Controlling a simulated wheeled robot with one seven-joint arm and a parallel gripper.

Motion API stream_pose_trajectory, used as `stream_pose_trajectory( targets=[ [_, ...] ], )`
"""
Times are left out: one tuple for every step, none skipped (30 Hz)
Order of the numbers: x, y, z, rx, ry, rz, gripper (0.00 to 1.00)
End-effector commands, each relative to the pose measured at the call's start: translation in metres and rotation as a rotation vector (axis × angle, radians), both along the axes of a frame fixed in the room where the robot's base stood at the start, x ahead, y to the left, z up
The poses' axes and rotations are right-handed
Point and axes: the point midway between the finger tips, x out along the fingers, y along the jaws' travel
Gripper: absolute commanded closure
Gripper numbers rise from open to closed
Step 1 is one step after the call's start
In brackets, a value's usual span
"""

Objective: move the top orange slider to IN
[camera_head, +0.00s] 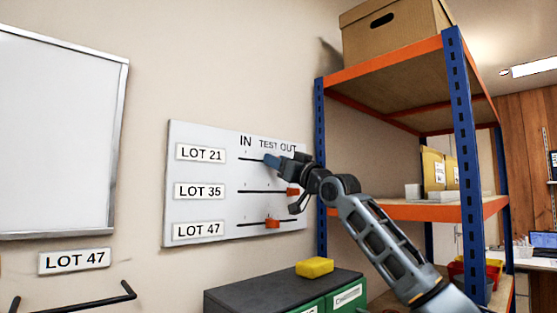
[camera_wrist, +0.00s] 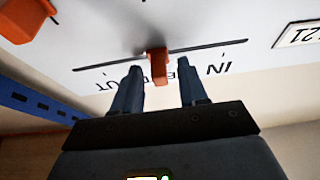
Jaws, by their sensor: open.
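The white board (camera_head: 215,240) on the wall has three slots under the words IN, TEST and OUT, with rows LOT 21, LOT 35 and LOT 47. My gripper (camera_head: 272,160) is at the top slot, around TEST, and hides the top slider in the head view. In the wrist view, which is upside down, the top orange slider (camera_wrist: 158,66) sits on its slot near TEST, with IN to the right. My open gripper (camera_wrist: 160,88) has one finger on each side of it, with gaps showing. Whether the tips touch the board is unclear.
The LOT 35 slider (camera_head: 293,191) is near OUT and the LOT 47 slider (camera_head: 272,223) is near TEST. A shelf rack (camera_head: 460,130) stands close right of the board. A yellow block (camera_head: 314,267) lies on a dark cabinet (camera_head: 245,298) below.

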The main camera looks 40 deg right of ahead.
Motion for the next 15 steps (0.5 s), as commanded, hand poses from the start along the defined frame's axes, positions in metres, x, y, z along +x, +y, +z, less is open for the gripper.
stream_pose_trajectory(
  targets=[
    [0.0012, -0.0001, 0.0004, 0.000, 0.000, 0.000, 0.57],
    [0.0016, 0.0000, 0.0003, 0.000, 0.000, 0.000, 0.57],
    [0.0018, 0.0000, 0.0002, 0.000, 0.000, 0.000, 0.57],
    [0.0017, 0.0000, 0.0002, 0.000, 0.000, 0.000, 0.57],
    [0.0016, 0.0000, 0.0000, 0.000, 0.000, 0.000, 0.57],
    [0.0016, 0.0000, 0.0000, 0.000, 0.000, 0.000, 0.57],
    [0.0015, 0.0000, 0.0000, 0.000, 0.000, 0.000, 0.57],
    [0.0015, 0.0000, 0.0000, 0.000, 0.000, 0.000, 0.57],
    [0.0015, 0.0000, 0.0000, 0.000, 0.000, 0.000, 0.61],
    [0.0014, -0.0001, 0.0000, 0.000, 0.000, 0.000, 0.64],
    [0.0014, -0.0002, 0.0000, 0.000, 0.000, 0.000, 0.67],
    [0.0014, -0.0002, 0.0000, 0.000, 0.000, 0.000, 0.71],
    [0.0014, -0.0002, 0.0000, 0.000, 0.000, 0.000, 0.74],
    [0.0014, -0.0002, 0.0000, 0.000, 0.000, 0.000, 0.77],
    [0.0013, -0.0002, 0.0000, 0.000, 0.000, 0.000, 0.80]
  ],
)
